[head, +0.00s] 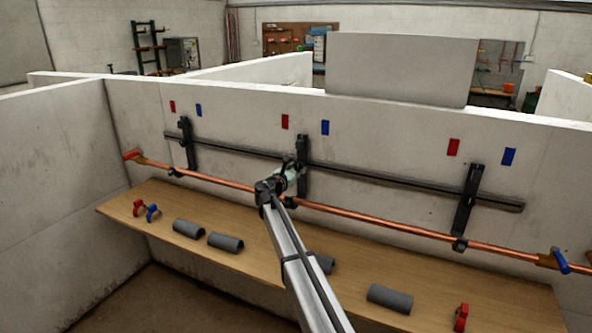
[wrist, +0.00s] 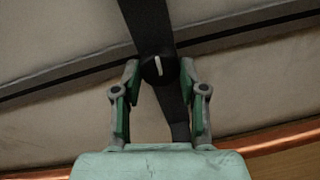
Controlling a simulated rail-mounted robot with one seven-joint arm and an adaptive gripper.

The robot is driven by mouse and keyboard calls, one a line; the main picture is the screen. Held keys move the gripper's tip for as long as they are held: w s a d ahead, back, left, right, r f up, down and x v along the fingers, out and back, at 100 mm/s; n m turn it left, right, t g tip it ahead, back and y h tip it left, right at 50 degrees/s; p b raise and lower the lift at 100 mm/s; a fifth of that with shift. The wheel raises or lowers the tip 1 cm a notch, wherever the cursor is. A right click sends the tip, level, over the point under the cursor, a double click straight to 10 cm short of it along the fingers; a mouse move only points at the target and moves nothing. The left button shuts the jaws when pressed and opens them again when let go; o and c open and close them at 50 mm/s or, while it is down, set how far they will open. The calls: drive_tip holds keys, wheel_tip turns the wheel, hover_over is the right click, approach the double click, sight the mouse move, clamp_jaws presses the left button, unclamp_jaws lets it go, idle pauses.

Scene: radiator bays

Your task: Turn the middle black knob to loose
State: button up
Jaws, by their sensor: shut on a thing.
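The middle black knob (wrist: 151,72) shows in the wrist view, on a dark upright bracket (wrist: 150,22). A short white mark on its face stands nearly up and down in that view, tilted slightly. My gripper (wrist: 159,70) is shut on the knob, with one fingertip at each side of it. In the head view my gripper (head: 291,168) is at the middle upright bracket (head: 303,182), and it and the arm hide the knob there. A red label (head: 285,122) and a blue label (head: 325,127) are on the wall above.
A copper pipe (head: 385,225) runs along the wall below a dark rail (head: 400,182). Left (head: 191,155) and right (head: 464,210) brackets stand to either side. The wooden bench (head: 200,262) below holds grey pipe sleeves (head: 389,298) and red and blue clips (head: 153,212).

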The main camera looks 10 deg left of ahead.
drive_tip(key=shift+r, duration=0.1)
drive_tip(key=o, duration=1.2)
drive_tip(key=shift+w+d, duration=0.1)
drive_tip(key=shift+d, duration=0.05)
drive_tip(key=shift+c, duration=0.2)
drive_tip(key=v, duration=1.2)
